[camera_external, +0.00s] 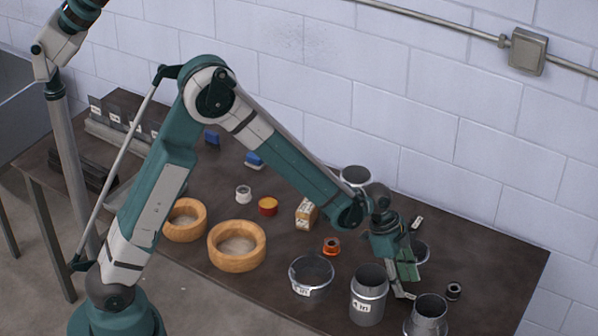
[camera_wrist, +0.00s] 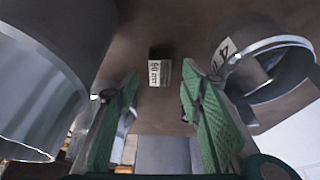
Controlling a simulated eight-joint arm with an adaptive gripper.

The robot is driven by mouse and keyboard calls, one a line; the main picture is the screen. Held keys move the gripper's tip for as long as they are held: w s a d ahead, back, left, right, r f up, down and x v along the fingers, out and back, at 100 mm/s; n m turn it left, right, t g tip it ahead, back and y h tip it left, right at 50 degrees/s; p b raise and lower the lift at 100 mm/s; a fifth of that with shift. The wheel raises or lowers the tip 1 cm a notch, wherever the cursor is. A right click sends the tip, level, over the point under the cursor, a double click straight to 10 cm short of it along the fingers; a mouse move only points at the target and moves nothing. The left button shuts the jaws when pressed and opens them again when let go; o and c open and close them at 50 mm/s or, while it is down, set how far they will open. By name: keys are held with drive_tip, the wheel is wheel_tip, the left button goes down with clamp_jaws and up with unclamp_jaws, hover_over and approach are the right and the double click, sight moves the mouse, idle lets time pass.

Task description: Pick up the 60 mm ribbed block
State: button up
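The 60 mm block (camera_wrist: 159,72) shows in the wrist view, a small dark block with a white "60 mm" label facing the camera. It lies on the dark tabletop, a little beyond my fingertips and about midway between them. Its ribs are too small to make out. My gripper (camera_wrist: 159,90) is open, with its two green textured fingers apart and nothing between them. In the external view my gripper (camera_external: 404,280) points down over the right part of the table, close to the metal ducts. I cannot pick out the block for certain there.
Metal cylinders flank my gripper: one labelled (camera_external: 368,296) on its left and another (camera_external: 427,318) at the front edge. In the wrist view a large metal duct (camera_wrist: 40,90) is at left and a labelled cylinder (camera_wrist: 265,65) at right. Wooden rings (camera_external: 237,262) lie left.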

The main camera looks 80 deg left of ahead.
sight(408, 293)
drive_tip(key=shift+x, duration=1.75)
drive_tip(key=c, duration=1.1)
drive_tip(key=shift+r, duration=0.15)
drive_tip(key=shift+c, duration=0.2)
wheel_tip(408, 293, up, 10)
